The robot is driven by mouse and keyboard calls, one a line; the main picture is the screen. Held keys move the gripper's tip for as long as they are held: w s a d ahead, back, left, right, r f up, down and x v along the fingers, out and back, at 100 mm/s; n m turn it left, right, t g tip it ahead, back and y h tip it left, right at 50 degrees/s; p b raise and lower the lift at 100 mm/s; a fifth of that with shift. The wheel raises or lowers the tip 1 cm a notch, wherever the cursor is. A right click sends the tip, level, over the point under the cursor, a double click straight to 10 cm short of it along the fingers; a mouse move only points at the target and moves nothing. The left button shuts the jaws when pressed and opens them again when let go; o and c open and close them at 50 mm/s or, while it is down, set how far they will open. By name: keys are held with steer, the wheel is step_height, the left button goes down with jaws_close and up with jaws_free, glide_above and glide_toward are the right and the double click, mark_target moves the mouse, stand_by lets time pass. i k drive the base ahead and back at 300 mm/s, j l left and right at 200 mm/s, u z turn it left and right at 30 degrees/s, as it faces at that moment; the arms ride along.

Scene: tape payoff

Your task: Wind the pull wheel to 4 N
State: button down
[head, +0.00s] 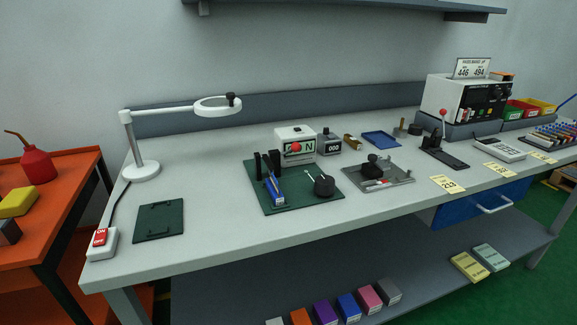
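A dark green base plate (300,201) lies near the middle of the grey workbench. A black round wheel (324,186) with a thin light handle or pointer stands at the plate's right front; I take it as the pull wheel. A white box gauge (295,135) with an "N" on its face stands at the plate's back. A blue tape holder (274,189) and black posts (262,166) stand at the plate's left. My gripper is not in view.
A magnifier lamp (141,170), a dark green pad (158,220) and an on/off switch box (101,243) are at left. A counter (329,143) stands beside the gauge. A grey tray (378,178) and lever press (441,150) are at right.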

mark_target(325, 185)
steer(key=j+z, duration=0.2)
steer(key=z, duration=0.15)
steer(key=k+j+z, duration=0.15)
steer(key=z, duration=0.25)
steer(key=k+j+z, duration=0.1)
steer(key=j+z, duration=0.25)
steer(key=l, duration=0.1)
